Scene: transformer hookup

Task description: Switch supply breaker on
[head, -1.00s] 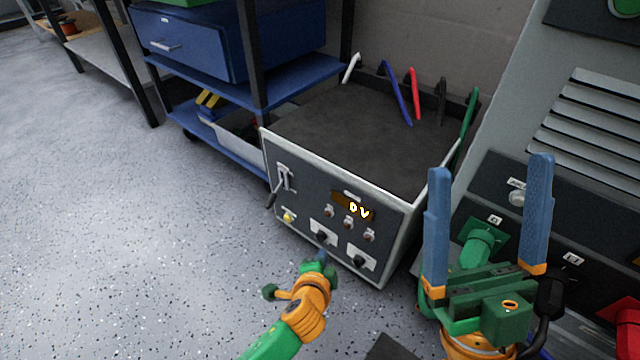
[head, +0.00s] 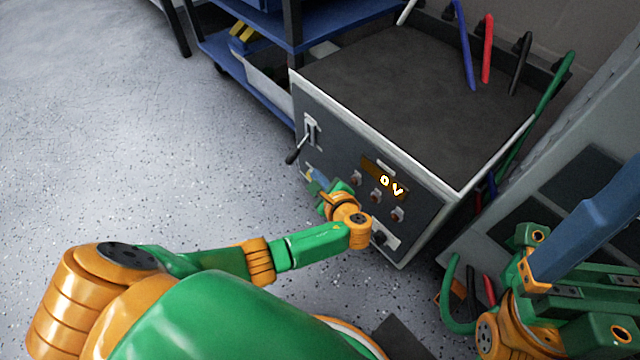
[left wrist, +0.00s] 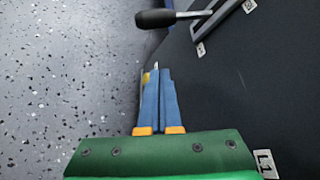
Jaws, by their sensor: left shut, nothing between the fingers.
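The supply box (head: 350,165) has a lever breaker (head: 300,146) at the left of its dark front panel. Its black-tipped handle points down and out from the panel. The handle (left wrist: 170,17) also shows at the top of the left wrist view. My left gripper (head: 314,177) is in front of the panel, below the handle and apart from it. In the left wrist view its blue fingers (left wrist: 157,72) are shut together and empty, with a bit of yellow behind them. My right gripper (head: 592,235) is at the lower right, open, only one finger clearly in view.
The display (head: 386,182) reads 0 V. White, blue, red, black and green leads (head: 463,45) stand at the box's back edge. A blue shelf (head: 260,95) stands behind left. The floor at left is clear.

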